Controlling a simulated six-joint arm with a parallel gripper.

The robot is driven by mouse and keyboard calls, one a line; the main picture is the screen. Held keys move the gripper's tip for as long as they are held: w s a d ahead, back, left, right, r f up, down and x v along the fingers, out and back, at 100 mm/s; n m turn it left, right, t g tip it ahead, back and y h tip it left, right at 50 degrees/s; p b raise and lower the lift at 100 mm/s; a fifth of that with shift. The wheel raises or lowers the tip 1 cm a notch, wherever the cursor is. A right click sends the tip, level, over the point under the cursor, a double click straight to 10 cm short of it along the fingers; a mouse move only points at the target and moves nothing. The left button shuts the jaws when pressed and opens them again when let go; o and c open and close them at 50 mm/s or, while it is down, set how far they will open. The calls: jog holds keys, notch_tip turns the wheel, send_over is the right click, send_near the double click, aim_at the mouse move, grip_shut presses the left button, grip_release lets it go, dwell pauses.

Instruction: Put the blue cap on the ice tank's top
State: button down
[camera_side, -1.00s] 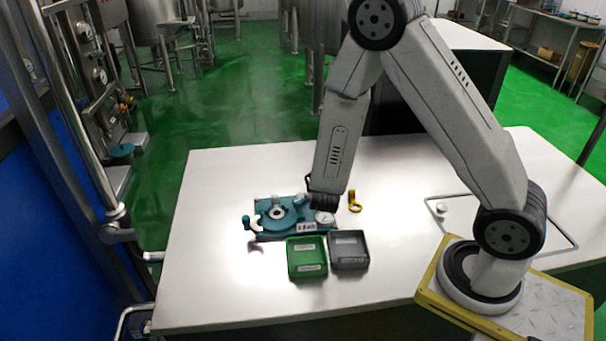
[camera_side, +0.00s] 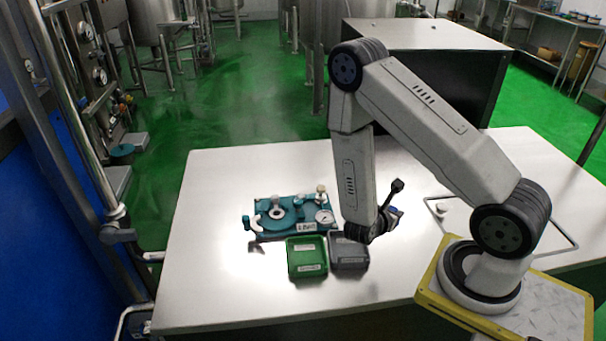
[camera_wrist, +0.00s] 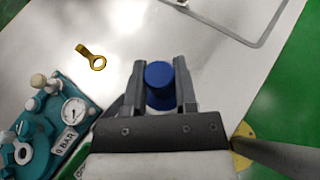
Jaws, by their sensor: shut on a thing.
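The blue cap (camera_wrist: 159,84) sits between the two fingers of my gripper (camera_wrist: 160,84), which is shut on it, in the wrist view. In the side view my gripper (camera_side: 391,203) is over the table, right of the grey tray, with a bit of blue (camera_side: 393,211) showing at it. A teal unit with a dial gauge and a "0 BAR" label (camera_side: 286,217) stands left of my gripper, apart from it. It also shows at the left of the wrist view (camera_wrist: 38,130). No part in view is clearly marked as the ice tank.
A green tray (camera_side: 306,258) and a grey tray (camera_side: 349,253) stand in front of the teal unit. A yellow ring-ended piece (camera_wrist: 92,57) lies on the white table (camera_side: 225,290). A wire frame (camera_side: 560,232) is at the right. The table's front left is clear.

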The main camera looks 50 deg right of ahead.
jog(key=shift+w+d+f, duration=1.15)
jog(key=shift+w+f, duration=0.4)
jog(key=shift+w, duration=0.4)
jog(key=shift+w+d+f, duration=1.15)
jog(key=shift+w+f, duration=0.45)
jog(key=shift+w, duration=0.3)
jog(key=shift+w+d+f, duration=1.15)
jog(key=shift+w+f, duration=0.4)
jog(key=shift+w, duration=0.4)
jog(key=shift+w+d+f, duration=0.2)
jog(key=shift+w+f, duration=0.05)
jog(key=shift+f, duration=1.55)
jog(key=shift+a+f, duration=0.1)
jog(key=shift+f, duration=0.6)
jog(key=shift+c, duration=2)
grip_release()
jog(key=shift+s, duration=0.1)
